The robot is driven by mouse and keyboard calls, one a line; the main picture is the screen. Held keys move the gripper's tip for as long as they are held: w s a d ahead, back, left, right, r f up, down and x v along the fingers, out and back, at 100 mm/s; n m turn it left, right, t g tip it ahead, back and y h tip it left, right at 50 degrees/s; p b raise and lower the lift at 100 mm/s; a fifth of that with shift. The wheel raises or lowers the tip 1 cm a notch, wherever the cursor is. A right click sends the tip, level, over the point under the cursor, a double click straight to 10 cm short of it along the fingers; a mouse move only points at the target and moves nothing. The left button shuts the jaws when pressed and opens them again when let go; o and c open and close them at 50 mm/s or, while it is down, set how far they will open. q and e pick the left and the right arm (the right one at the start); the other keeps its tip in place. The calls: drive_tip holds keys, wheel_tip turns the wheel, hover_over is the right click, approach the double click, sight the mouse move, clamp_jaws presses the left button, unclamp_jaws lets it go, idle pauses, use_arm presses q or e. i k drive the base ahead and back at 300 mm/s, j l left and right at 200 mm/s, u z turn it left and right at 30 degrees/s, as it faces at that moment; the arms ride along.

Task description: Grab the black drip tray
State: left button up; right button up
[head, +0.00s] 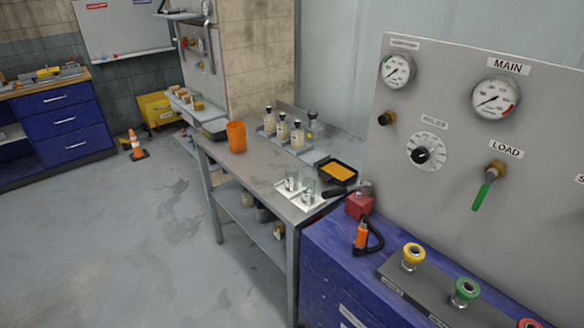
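A black tray (331,181) with an orange-yellow inside lies on the right part of the grey metal table (257,170), near the back edge. A second dark, shallow tray-like thing (214,131) lies at the table's far left end, small and partly hidden. I cannot tell for certain which is the drip tray. Neither of my grippers shows in the head view.
A white tray (311,207) with glass jars stands at the table's near end. Several bottles (282,127) stand behind, and an orange cup (236,137) stands left. A blue cabinet (325,262) and gauge panel (455,130) bound the right. The floor at left is mostly clear.

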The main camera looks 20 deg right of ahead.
sight(334, 170)
drive_tip(key=i+j+u, duration=0.55)
drive_tip(key=i, duration=0.25)
drive_tip(key=i+u, duration=0.3)
drive_tip(key=i+z, duration=0.35)
drive_tip(key=i+j+z, duration=0.15)
drive_tip(key=i+z, duration=0.25)
drive_tip(key=i, duration=0.15)
drive_tip(key=i+j+z, duration=0.35)
drive_tip(key=i+z, duration=0.25)
drive_tip(key=z, duration=0.25)
drive_tip(key=i+j+z, duration=0.2)
drive_tip(key=z, duration=0.3)
drive_tip(key=i+j+z, duration=0.2)
drive_tip(key=z, duration=0.25)
drive_tip(key=i+j+z, duration=0.45)
drive_tip(key=j+z, duration=0.2)
